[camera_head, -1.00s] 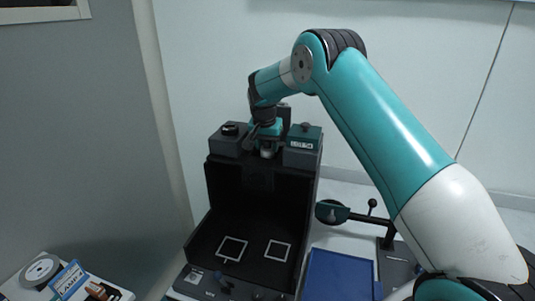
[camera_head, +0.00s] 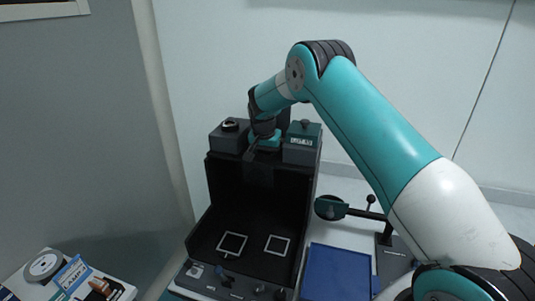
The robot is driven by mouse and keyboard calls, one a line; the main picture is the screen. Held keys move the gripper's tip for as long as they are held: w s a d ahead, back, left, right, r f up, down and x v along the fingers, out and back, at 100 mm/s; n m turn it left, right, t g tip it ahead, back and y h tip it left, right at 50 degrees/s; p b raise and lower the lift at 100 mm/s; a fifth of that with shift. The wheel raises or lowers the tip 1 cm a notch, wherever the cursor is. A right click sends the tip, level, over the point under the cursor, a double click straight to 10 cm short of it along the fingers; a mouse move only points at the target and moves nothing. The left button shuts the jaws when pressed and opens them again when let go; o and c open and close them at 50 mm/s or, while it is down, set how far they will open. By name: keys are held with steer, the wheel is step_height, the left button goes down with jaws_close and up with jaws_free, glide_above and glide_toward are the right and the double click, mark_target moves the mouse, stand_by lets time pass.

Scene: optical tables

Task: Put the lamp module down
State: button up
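My gripper (camera_head: 262,128) points down over the top of a black open-fronted housing (camera_head: 213,180). A small teal-topped piece (camera_head: 268,141), which looks like the lamp module, is right under my gripper, between two box modules. Its lower part is hidden in or behind the top edge of the housing. The fingers are dark and small, so I cannot tell whether they are shut on it or apart.
A dark grey module with a round knob (camera_head: 230,126) is close on the left; a teal-topped, labelled module (camera_head: 303,142) is close on the right. A blue tray (camera_head: 337,272) and a stand with an arm (camera_head: 345,210) are at right. A white table (camera_head: 118,290) with a lamp box is at lower left.

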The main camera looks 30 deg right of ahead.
steer(key=shift+r, duration=0.1)
steer(key=b+v, duration=0.3)
steer(key=v, duration=0.9)
steer(key=s+a+r+n+y, duration=0.1)
steer(key=s+a+r+n, duration=0.3)
steer(key=s+a, duration=0.25)
steer(key=s+a+n+y, duration=0.1)
steer(key=s+a+n, duration=0.3)
steer(key=s, duration=0.8)
steer(key=s+a+n+g+y, duration=0.1)
steer(key=s+a+n, duration=0.3)
steer(key=s, duration=0.7)
steer(key=s+a+n+g+y, duration=0.1)
steer(key=s+a+n+y, duration=0.2)
steer(key=s, duration=0.9)
steer(key=shift+s+a+r+n, duration=0.3)
steer(key=shift+a+r+n, duration=0.1)
steer(key=shift+a+n, duration=0.3)
steer(key=shift+f, duration=0.1)
